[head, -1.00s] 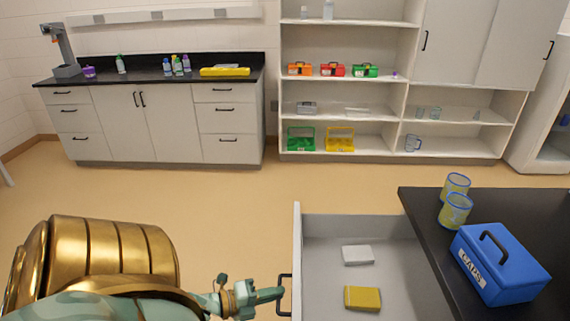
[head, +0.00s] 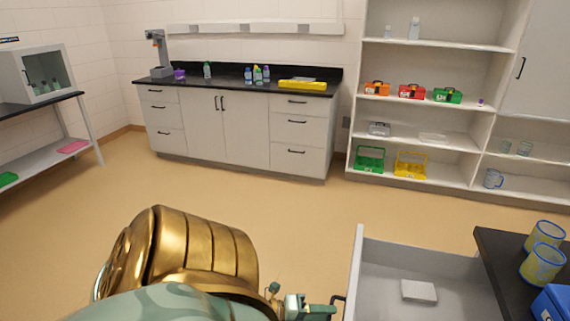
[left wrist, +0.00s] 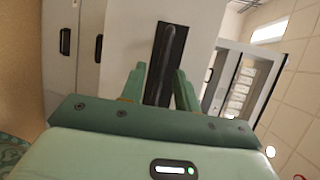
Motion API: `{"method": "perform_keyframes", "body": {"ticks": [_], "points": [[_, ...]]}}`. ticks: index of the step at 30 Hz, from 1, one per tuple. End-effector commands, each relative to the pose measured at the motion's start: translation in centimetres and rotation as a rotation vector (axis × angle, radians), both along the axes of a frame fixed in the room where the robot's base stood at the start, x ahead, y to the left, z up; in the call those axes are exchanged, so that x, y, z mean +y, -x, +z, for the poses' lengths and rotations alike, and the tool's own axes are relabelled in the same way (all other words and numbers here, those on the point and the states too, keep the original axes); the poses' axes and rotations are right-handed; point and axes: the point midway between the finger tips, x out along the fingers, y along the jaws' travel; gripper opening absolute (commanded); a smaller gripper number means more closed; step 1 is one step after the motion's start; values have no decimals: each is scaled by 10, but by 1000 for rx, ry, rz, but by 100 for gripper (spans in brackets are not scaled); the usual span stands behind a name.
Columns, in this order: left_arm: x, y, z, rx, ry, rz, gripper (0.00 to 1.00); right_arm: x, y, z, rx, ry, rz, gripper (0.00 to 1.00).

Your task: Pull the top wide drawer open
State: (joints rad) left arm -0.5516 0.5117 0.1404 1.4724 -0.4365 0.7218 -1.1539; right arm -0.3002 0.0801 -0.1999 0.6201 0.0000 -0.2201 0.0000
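The top wide drawer (head: 440,262) stands pulled out at the lower right in the head view, and its light grey inside shows. Its dark handle (head: 341,300) is on the drawer front at the left. My left gripper (head: 335,309) is at this handle. The right gripper is not in view.
A white box (head: 419,291) lies in the drawer. The black countertop (head: 492,252) at the right bears two blue-rimmed yellowish cups (head: 541,264) and a blue case (head: 553,304). Open floor (head: 310,205) lies behind my left arm, before the cabinets and shelves.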

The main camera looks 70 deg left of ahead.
Motion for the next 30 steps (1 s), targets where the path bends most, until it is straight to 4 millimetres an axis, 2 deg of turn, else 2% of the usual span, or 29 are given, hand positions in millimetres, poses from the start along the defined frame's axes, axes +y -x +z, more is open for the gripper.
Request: {"method": "perform_keyframes", "body": {"ticks": [5, 12, 18, 24, 30], "points": [[8, 29, 6, 4, 0, 1, 32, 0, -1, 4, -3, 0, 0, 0], [25, 93, 18, 6, 0, 2, 32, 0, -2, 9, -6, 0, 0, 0], [36, 133, 26, 4, 0, 1, 32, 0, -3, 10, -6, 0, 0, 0], [41, 150, 30, 2, 0, 1, 32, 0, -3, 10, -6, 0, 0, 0], [41, 152, 30, 1, 0, 1, 32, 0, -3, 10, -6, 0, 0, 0]]}}
